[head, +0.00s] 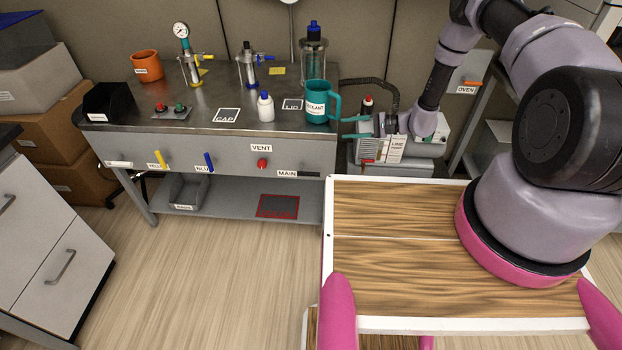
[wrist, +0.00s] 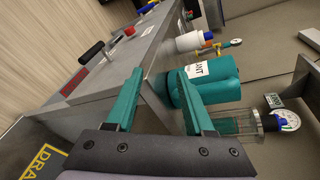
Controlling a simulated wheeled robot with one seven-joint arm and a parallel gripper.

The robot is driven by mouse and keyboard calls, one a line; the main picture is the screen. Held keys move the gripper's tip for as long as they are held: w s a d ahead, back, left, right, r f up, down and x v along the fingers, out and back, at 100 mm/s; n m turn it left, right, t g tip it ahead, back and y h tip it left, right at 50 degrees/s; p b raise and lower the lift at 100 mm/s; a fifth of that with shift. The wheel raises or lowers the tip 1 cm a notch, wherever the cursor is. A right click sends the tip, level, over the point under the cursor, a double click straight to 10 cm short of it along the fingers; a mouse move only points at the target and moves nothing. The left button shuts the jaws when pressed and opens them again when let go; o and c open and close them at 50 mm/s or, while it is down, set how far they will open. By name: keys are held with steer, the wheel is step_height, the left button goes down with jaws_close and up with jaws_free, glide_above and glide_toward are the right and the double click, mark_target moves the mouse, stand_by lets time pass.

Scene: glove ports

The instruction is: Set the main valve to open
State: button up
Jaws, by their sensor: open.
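The main valve's black handle (head: 308,174) lies level on the bench's front panel, just right of the MAIN label (head: 286,173). In the wrist view the black handle (wrist: 91,52) shows beyond and left of the fingers. My gripper (head: 345,127) is in front of the grey pump at the bench's right end, above and right of the handle. Its teal fingers (wrist: 159,71) are spread and empty, apart from the handle. Whether the valve is open or closed cannot be read from the handle alone.
A red VENT knob (head: 262,163) is left of the main valve; blue (head: 208,161) and yellow (head: 160,159) handles are farther left. A teal labelled mug (head: 322,101) stands near the bench's right edge, close to my gripper. The floor before the bench is clear.

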mark_target(321, 175)
steer(key=s+a+f+m+t, duration=0.15)
steer(key=s+f, duration=0.25)
steer(key=f, duration=0.5)
steer(key=s+a+f+m+t, duration=0.1)
steer(key=s+f+m+t, duration=0.15)
steer(key=f, duration=0.55)
steer(key=shift+n+g, duration=0.3)
steer(key=shift+n, duration=0.2)
steer(key=x, duration=1)
steer(key=shift+s+f, duration=0.25)
steer(key=shift+f, duration=0.05)
jaws_close()
